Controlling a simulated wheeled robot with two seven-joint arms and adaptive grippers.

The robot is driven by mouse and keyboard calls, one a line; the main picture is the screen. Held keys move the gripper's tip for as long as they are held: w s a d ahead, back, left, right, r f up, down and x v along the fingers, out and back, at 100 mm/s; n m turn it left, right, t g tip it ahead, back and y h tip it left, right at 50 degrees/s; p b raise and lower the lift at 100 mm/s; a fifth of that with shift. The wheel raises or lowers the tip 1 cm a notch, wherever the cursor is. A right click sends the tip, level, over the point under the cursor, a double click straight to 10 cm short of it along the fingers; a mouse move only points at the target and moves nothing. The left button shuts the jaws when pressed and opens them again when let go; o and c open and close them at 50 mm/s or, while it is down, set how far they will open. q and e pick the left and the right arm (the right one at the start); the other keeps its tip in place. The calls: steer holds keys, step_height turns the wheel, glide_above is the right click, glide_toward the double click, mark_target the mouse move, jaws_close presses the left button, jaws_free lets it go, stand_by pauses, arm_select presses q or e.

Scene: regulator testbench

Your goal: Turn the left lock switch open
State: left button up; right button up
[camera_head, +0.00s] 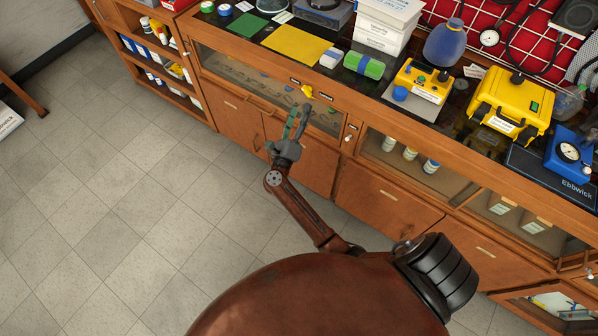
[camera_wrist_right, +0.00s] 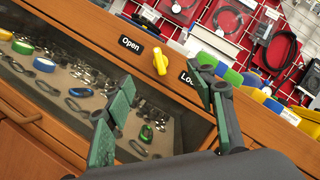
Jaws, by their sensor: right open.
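The left lock switch (camera_head: 307,91) is a small yellow knob on the wooden front rail of the bench, above a glass-fronted drawer. In the right wrist view the yellow switch (camera_wrist_right: 160,61) sits between a black "Open" label (camera_wrist_right: 130,44) on its left and a partly hidden "Lock" label (camera_wrist_right: 188,79) on its right. Its handle looks roughly upright in that view. My right gripper (camera_head: 296,120) is open and empty in front of the drawer glass, just below the switch and apart from it. In the wrist view its fingers (camera_wrist_right: 165,100) spread below and either side of the switch. My left gripper is out of view.
The glass drawer (camera_wrist_right: 60,85) holds tape rolls and small metal parts. The bench top above carries a yellow sheet (camera_head: 297,45), a green roll (camera_head: 364,65), and yellow instruments (camera_head: 510,103). The tiled floor (camera_head: 130,200) at left is clear.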

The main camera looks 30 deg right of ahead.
arm_select(q)
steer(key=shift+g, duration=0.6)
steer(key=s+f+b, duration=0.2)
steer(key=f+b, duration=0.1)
steer(key=b, duration=0.1)
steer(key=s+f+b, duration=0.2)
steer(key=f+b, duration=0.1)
steer(key=b, duration=0.1)
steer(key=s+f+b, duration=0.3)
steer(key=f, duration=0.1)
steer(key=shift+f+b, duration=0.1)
steer(key=shift+b, duration=0.3)
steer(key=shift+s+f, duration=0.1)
arm_select(e)
steer(key=s+a+f+n+t+y, duration=0.2)
steer(key=s+f+n+y, duration=0.1)
steer(key=f+n, duration=0.3)
steer(key=s+a+f+n+t+y, duration=0.2)
steer(key=f+n+t+y, duration=0.1)
steer(key=f+n, duration=0.4)
steer(key=s+a+f+n+t+y, duration=0.2)
steer(key=f+n, duration=0.4)
steer(key=f, duration=0.4)
steer(key=shift+s+y, duration=0.85)
steer(key=shift+y, duration=0.35)
steer(key=shift+f, duration=0.1)
